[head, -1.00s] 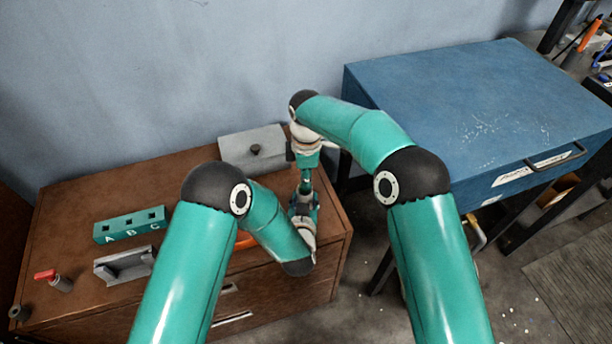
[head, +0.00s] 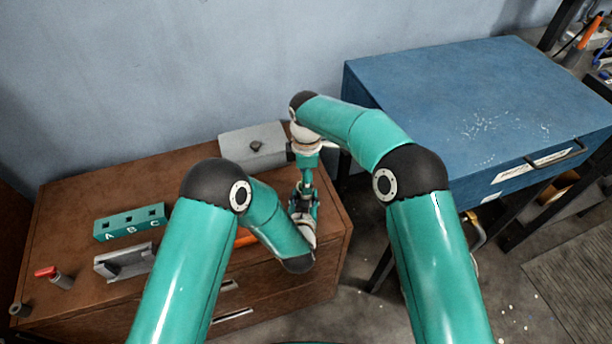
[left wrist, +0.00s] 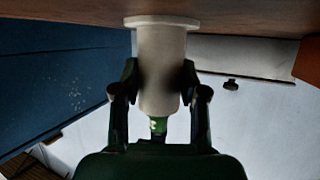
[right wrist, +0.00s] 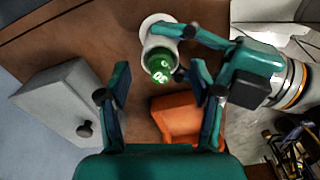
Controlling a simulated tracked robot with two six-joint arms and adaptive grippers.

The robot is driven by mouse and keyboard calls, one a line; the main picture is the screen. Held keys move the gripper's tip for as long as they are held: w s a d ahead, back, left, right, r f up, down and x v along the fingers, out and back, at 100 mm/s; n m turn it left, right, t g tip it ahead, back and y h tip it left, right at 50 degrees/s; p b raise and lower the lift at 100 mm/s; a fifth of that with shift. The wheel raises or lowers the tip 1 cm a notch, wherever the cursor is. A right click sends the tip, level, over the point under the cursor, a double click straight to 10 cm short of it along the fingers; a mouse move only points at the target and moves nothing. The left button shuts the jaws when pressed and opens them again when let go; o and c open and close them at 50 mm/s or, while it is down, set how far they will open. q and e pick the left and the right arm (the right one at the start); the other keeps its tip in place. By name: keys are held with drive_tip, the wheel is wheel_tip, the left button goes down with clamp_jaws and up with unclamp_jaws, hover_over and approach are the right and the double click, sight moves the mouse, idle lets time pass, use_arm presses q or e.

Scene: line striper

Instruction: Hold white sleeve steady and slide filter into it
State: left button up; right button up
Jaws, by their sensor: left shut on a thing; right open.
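The white sleeve (left wrist: 162,50) stands upright, its flange on the brown cabinet top; its mouth also shows in the right wrist view (right wrist: 149,42). My left gripper (left wrist: 159,75) is shut on the sleeve's sides. The green filter (right wrist: 160,67), with white markings, sits in the sleeve's mouth and sticks out a little; its end also shows in the left wrist view (left wrist: 158,125). How deep it sits is hidden. My right gripper (right wrist: 160,75) is open above the filter, its fingers apart on either side and clear of it. In the head view both grippers hide the sleeve and filter.
A grey box with a dark knob (head: 253,147) stands behind the grippers. An orange bin (right wrist: 185,118) is close by. A green block marked A B C (head: 130,222), a grey cradle (head: 124,262) and a red-topped item (head: 53,276) stand left. A blue cabinet (head: 470,100) is at right.

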drive_tip(key=shift+r, duration=0.15)
drive_tip(key=shift+r, duration=3.35)
use_arm(q)
drive_tip(key=o, duration=1.3)
drive_tip(key=shift+c, duration=0.2)
drive_tip(key=shift+s, duration=0.1)
